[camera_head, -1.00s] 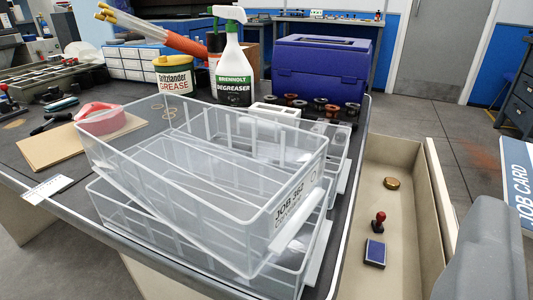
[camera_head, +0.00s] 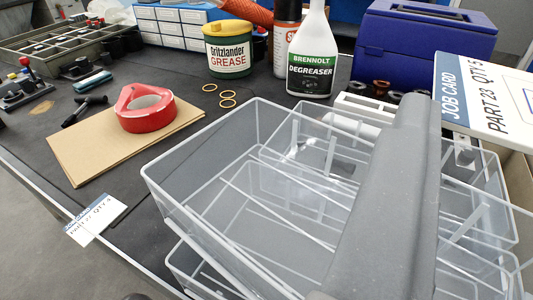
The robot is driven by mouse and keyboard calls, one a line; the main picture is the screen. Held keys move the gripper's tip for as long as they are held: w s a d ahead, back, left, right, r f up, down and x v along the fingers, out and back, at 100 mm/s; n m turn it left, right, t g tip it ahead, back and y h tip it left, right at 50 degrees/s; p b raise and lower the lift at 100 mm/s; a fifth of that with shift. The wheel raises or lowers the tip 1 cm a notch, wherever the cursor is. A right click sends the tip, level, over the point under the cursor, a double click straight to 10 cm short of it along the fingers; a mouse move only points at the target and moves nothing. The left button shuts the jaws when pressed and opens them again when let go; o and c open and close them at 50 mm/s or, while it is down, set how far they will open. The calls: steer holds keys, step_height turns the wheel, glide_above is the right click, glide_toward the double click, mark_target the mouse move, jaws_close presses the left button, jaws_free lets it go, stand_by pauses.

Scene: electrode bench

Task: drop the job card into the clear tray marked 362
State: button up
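The job card (camera_head: 490,100), white with a blue band reading "JOB CARD" and "PART 23", is at the upper right, partly out of frame. It is beside and behind the grey finger of my gripper (camera_head: 385,210) and appears held by it, above the bench. Only one finger shows clearly, and the grip itself is hidden. The clear tray (camera_head: 205,200) that carried the 362 label in the earlier frame lies below and left of the finger. It sits tilted on another clear tray (camera_head: 185,265). Its label is now hidden behind the finger.
A further clear tray (camera_head: 490,205) is at the right. A grease tub (camera_head: 227,50), degreaser bottle (camera_head: 311,55) and blue case (camera_head: 425,40) stand behind. Red tape (camera_head: 145,112) lies on brown cardboard (camera_head: 85,150). Another card (camera_head: 96,220) is at the bench's left edge.

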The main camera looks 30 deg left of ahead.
mark_target(451, 109)
steer(key=shift+w+a+r+y, duration=0.15)
steer(key=shift+w+a+r, duration=0.25)
steer(key=shift+a, duration=0.25)
steer(key=shift+w+a+r+y, duration=0.15)
steer(key=shift+w+a+r, duration=0.1)
steer(key=shift+w+a, duration=0.25)
steer(key=f+b, duration=0.1)
steer(key=f, duration=0.1)
steer(key=f+b, duration=0.3)
steer(key=b, duration=0.1)
steer(key=shift+w+a+f, duration=0.1)
steer(key=shift+a+f, duration=0.25)
steer(key=shift+f, duration=0.05)
steer(key=o, duration=1)
